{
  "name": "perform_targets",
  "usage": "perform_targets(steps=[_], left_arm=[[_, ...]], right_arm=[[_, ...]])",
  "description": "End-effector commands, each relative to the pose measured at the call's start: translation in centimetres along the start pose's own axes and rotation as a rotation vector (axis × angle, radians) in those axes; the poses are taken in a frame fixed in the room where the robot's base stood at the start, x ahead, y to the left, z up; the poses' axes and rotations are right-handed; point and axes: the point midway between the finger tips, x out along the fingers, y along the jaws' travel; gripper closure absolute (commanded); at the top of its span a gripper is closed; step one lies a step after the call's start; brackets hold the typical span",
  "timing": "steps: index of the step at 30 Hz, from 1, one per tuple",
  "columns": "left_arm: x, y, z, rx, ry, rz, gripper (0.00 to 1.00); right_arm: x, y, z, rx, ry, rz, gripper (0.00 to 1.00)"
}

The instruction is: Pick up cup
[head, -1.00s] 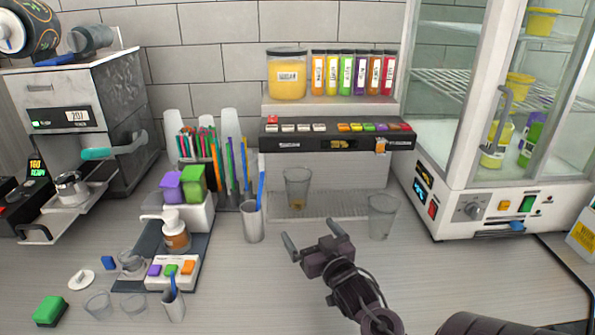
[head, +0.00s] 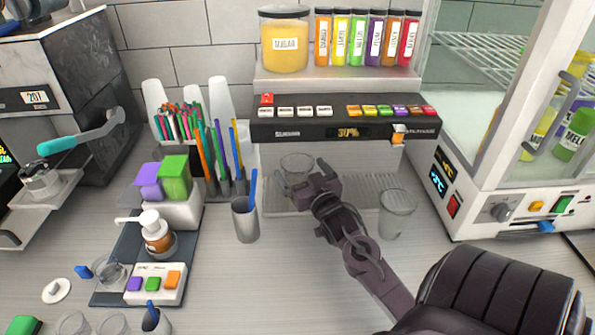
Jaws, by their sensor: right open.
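A clear cup (head: 297,166) stands on the drip tray under the dispenser, its lower part partly hidden by my gripper. My right gripper (head: 305,180) is open, with its fingers at the cup. I cannot tell whether they touch it. A second clear cup (head: 397,212) stands on the counter to the right of my right gripper, apart from it. My left gripper is not in view.
The dispenser (head: 290,130) overhangs the first cup. A metal holder with a blue straw (head: 245,222) stands to the left. A white glass-doored cabinet (head: 475,205) stands at the right. The front middle counter is clear.

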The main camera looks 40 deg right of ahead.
Motion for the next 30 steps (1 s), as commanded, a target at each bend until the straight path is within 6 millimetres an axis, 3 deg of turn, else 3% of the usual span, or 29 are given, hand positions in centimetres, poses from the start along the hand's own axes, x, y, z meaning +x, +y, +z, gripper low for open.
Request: perform_targets(steps=[1,6,14,24,30], left_arm=[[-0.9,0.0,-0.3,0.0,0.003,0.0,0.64],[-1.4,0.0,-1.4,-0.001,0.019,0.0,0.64],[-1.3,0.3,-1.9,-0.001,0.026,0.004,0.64],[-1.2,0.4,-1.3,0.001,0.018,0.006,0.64],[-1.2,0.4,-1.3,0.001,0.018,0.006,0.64]], right_arm=[[0.8,-0.1,-0.6,0.0,0.001,-0.001,0.03],[2.6,0.0,-0.2,0.0,0.0,0.0,0.03],[2.8,-0.1,0.0,0.0,0.0,-0.001,0.03],[2.8,-0.1,0.0,0.0,-0.001,-0.001,0.47],[2.8,-0.1,0.0,0.0,0.0,-0.001,0.5]])
